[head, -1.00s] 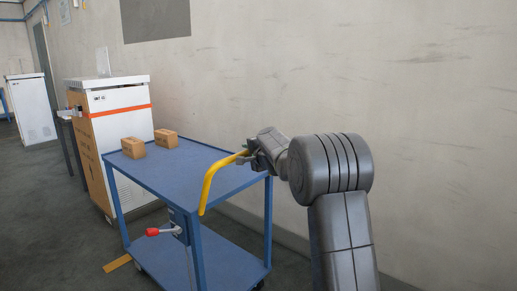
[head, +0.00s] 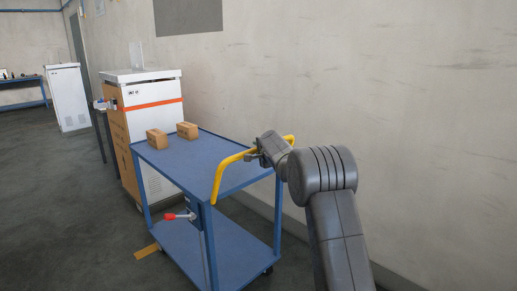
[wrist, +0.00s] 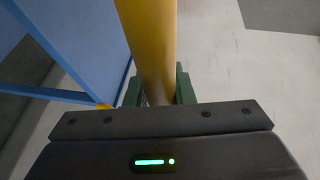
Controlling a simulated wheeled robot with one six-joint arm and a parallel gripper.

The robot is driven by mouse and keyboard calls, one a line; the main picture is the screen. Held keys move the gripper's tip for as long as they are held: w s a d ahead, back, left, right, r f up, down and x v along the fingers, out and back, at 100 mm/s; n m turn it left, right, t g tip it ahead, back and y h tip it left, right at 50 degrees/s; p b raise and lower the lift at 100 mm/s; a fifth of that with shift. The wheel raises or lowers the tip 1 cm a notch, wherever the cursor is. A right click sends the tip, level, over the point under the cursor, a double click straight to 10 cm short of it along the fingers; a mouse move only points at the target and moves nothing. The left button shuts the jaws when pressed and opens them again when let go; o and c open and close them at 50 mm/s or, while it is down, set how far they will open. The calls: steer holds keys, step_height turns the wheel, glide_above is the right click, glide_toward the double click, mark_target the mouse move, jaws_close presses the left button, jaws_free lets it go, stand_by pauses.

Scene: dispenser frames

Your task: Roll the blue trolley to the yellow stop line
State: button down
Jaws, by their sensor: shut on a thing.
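The blue trolley (head: 205,165) stands in the middle of the head view, with an upper deck, a lower shelf (head: 225,258) and a yellow handle (head: 226,172) on its near side. My gripper (head: 258,156) is shut on this handle; the wrist view shows the yellow bar (wrist: 150,50) between the green fingers (wrist: 158,90). A lever with a red knob (head: 170,216) sticks out left from the trolley's near post.
Two small cardboard boxes (head: 157,138) (head: 187,130) sit on the upper deck's far part. A white and brown cabinet (head: 158,90) stands just beyond the trolley. A pale wall (head: 420,120) runs close along the right. Dark floor (head: 50,190) is open on the left.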

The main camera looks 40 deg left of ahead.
steer(key=c, duration=1.3)
jaws_free()
steer(key=shift+o, duration=0.2)
steer(key=shift+d, duration=0.15)
steer(key=b+v, duration=0.5)
steer(key=v, duration=0.8)
steer(key=shift+d, duration=0.25)
steer(key=shift+s+r, duration=0.1)
steer(key=shift+r, duration=0.05)
steer(key=p+x, duration=0.4)
steer(key=x, duration=0.8)
steer(key=shift+p+x, duration=0.5)
steer(key=shift+x, duration=0.45)
steer(key=shift+d, duration=0.1)
